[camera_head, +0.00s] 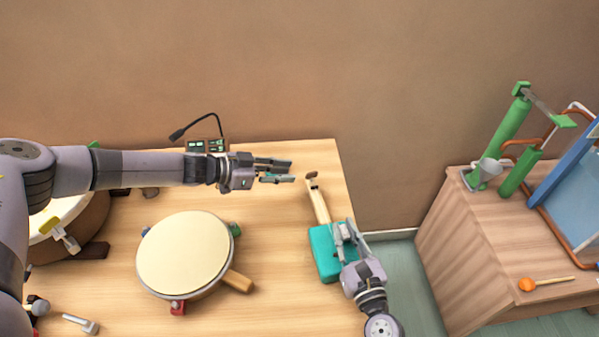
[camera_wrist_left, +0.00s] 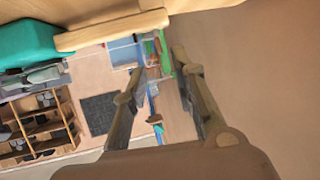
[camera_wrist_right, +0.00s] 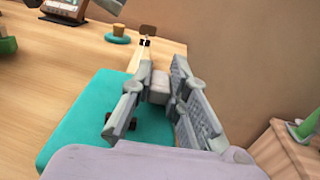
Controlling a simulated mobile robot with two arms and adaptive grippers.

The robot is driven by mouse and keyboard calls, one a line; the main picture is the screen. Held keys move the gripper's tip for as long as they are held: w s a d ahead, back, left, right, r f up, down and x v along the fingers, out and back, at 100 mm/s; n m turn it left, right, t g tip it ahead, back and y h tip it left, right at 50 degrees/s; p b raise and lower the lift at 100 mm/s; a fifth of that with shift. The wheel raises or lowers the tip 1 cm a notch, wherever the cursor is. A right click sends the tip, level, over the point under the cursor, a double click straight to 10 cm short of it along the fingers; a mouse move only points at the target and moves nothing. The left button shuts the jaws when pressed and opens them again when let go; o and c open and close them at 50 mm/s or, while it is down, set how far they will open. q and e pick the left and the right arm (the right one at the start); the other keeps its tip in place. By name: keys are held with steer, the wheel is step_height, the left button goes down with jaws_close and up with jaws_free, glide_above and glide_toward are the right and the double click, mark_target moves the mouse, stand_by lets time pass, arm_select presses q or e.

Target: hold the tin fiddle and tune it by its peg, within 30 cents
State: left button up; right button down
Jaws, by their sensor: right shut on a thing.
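The tin fiddle has a teal box body (camera_head: 326,256) and a pale wooden neck (camera_head: 320,206) pointing away. A small brown peg (camera_head: 311,175) is at the neck's far end; it also shows in the right wrist view (camera_wrist_right: 148,31). My right gripper (camera_head: 345,228) is shut on the fiddle near where neck and body meet; the exact contact is partly hidden by the fingers. My left gripper (camera_head: 291,171) is open and empty, just left of the peg and apart from it. The left wrist view shows the teal body (camera_wrist_left: 30,40) and neck (camera_wrist_left: 110,30) at upper left.
A small dark device (camera_head: 206,146) with a bent stalk stands behind my left arm. A round drum (camera_head: 185,250) lies left of the fiddle, another drum (camera_head: 75,207) further left. A side table (camera_head: 510,250) right across a gap holds a green pump (camera_head: 507,130) and orange-headed mallet (camera_head: 527,284).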

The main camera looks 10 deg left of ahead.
arm_select(q)
steer(key=v, duration=0.4)
steer(key=shift+s+a+r, duration=0.2)
steer(key=shift+a, duration=0.1)
arm_select(e)
steer(key=c, duration=1.5)
jaws_free()
steer(key=shift+o, duration=0.2)
